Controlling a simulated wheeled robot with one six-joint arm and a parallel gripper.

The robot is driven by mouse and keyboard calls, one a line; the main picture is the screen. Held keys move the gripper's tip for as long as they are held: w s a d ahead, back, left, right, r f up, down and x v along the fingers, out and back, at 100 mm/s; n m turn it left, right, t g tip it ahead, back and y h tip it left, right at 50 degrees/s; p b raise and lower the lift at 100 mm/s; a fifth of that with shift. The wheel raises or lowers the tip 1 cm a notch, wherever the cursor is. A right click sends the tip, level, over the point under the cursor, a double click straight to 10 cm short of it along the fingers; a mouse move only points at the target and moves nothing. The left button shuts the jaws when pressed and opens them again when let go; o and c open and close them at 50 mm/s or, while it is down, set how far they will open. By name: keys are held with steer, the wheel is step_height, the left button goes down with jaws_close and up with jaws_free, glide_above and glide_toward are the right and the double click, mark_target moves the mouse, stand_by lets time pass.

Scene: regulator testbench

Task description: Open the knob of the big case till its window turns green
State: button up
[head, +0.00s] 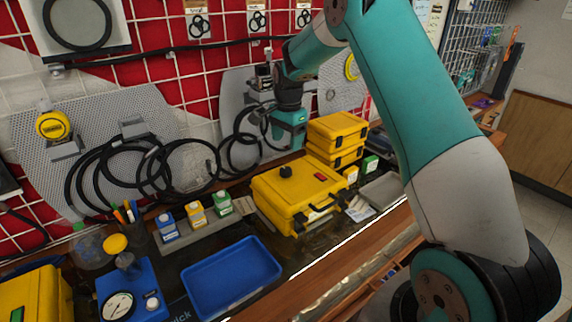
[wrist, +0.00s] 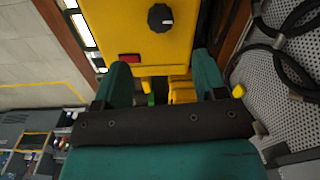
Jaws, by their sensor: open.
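The big yellow case (head: 299,199) lies shut on the bench in the head view, with a black knob (head: 285,171) on its lid. Its small window (head: 321,177) is red. In the wrist view the case (wrist: 138,47) fills the top middle, with the knob (wrist: 160,17) showing a white mark and the red window (wrist: 130,58) lower left of it. My gripper (wrist: 165,72) is open and empty, its two teal fingers apart in the wrist view. In the head view my gripper (head: 290,128) hangs above and behind the case, apart from the knob.
Smaller yellow cases (head: 337,130) are stacked right behind the big case. A blue tray (head: 232,275) and small bottles (head: 194,213) stand to its left. Black hoses (head: 130,165) hang on the panel behind. The space above the big case's lid looks clear.

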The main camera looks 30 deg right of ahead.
mark_target(286, 169)
steer(key=f+p, duration=0.1)
steer(key=f, duration=0.6)
steer(key=f+p, duration=0.1)
steer(key=f, duration=0.2)
steer(key=shift+w+f+p, duration=0.25)
steer(key=shift+p, duration=0.1)
steer(key=c, duration=0.9)
